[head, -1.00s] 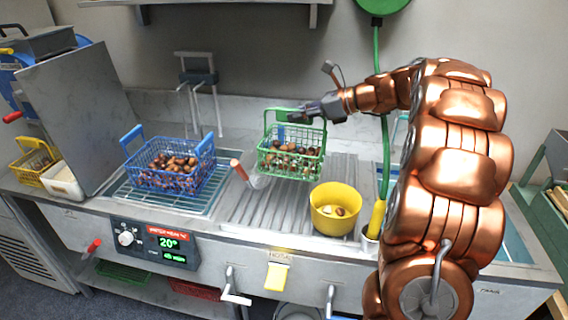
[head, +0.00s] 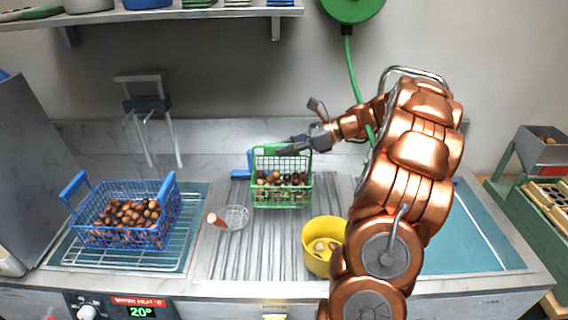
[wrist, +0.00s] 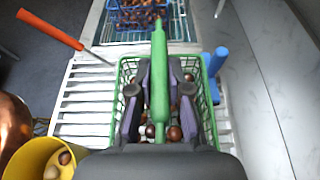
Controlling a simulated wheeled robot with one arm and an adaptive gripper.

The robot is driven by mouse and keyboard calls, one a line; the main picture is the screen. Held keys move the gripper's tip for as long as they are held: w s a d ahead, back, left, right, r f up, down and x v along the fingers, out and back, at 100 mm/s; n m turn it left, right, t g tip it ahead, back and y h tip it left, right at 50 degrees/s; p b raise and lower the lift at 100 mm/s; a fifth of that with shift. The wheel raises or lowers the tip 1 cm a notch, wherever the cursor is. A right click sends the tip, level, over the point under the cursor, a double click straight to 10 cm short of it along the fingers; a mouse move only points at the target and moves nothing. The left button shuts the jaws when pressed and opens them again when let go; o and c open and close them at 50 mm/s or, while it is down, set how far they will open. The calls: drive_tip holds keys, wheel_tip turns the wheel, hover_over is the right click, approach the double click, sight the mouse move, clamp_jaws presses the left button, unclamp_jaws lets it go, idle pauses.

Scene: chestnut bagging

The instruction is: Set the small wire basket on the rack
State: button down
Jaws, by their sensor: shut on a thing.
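The small green wire basket (head: 283,203) holds chestnuts and is upright over the grooved drainboard. My gripper (head: 284,149) is shut on its green top handle. In the wrist view, the fingers of my gripper (wrist: 158,85) lie on both sides of the handle bar, with the basket's green rim (wrist: 209,105) around the chestnuts below. I cannot tell whether the basket's bottom touches the drainboard. A wire rack (head: 110,257) lies over the water bath at the left. A larger blue wire basket (head: 125,238) of chestnuts stands on it.
A skimmer (head: 234,217) with a red handle lies left of the green basket. A yellow bowl (head: 318,262) stands in front right of it. A blue object (head: 241,174) is close behind it. A sink (head: 480,235) is at the right. Bare drainboard (head: 225,258) shows in front.

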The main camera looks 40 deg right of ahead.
drive_tip(key=shift+f+p, duration=0.4)
drive_tip(key=shift+f, duration=1.8)
drive_tip(key=c, duration=1.1)
unclamp_jaws()
drive_tip(key=shift+f, duration=0.1)
drive_tip(key=b+v, duration=0.3)
drive_tip(key=v, duration=0.9)
drive_tip(key=shift+a+r, duration=0.1)
drive_tip(key=shift+r, duration=0.15)
